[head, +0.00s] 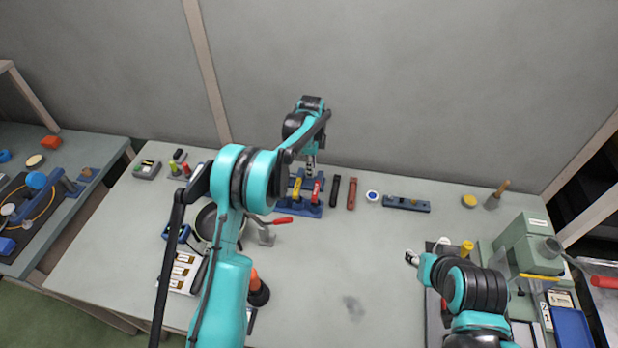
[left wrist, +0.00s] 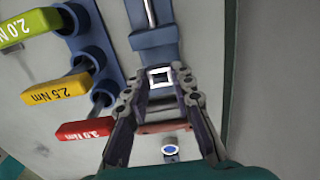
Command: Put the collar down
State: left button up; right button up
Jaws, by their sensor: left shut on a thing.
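The collar (left wrist: 160,78) looks like a small pale square ring in the left wrist view. My left gripper (left wrist: 161,85) is shut on it, with one finger at each side. The collar is above or against a blue fixture (left wrist: 152,40); whether it touches cannot be told. In the head view my left gripper (head: 310,172) is at the back of the table, beside the blue rack (head: 306,208) with coloured handles. The collar is too small to make out there. My right gripper (head: 411,258) hangs over the right part of the table, its jaw state unclear.
The handles marked 2.5 Nm (left wrist: 55,87) and 2.0 Nm (left wrist: 25,30) and a red handle (left wrist: 84,129) are close beside my left gripper. A black bar (head: 335,190), red bar (head: 351,193) and round disc (head: 372,196) lie right of the rack. The table's front middle is largely clear.

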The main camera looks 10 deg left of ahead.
aim_at(309, 182)
pick_arm(q)
jog(key=shift+a+f, duration=0.25)
jog(key=shift+f, duration=0.25)
notch_tip(309, 182, down, 3)
jog(key=shift+f+b, duration=0.2)
jog(key=shift+b, duration=0.4)
jog(key=shift+f, duration=0.1)
jog(key=o, duration=0.8)
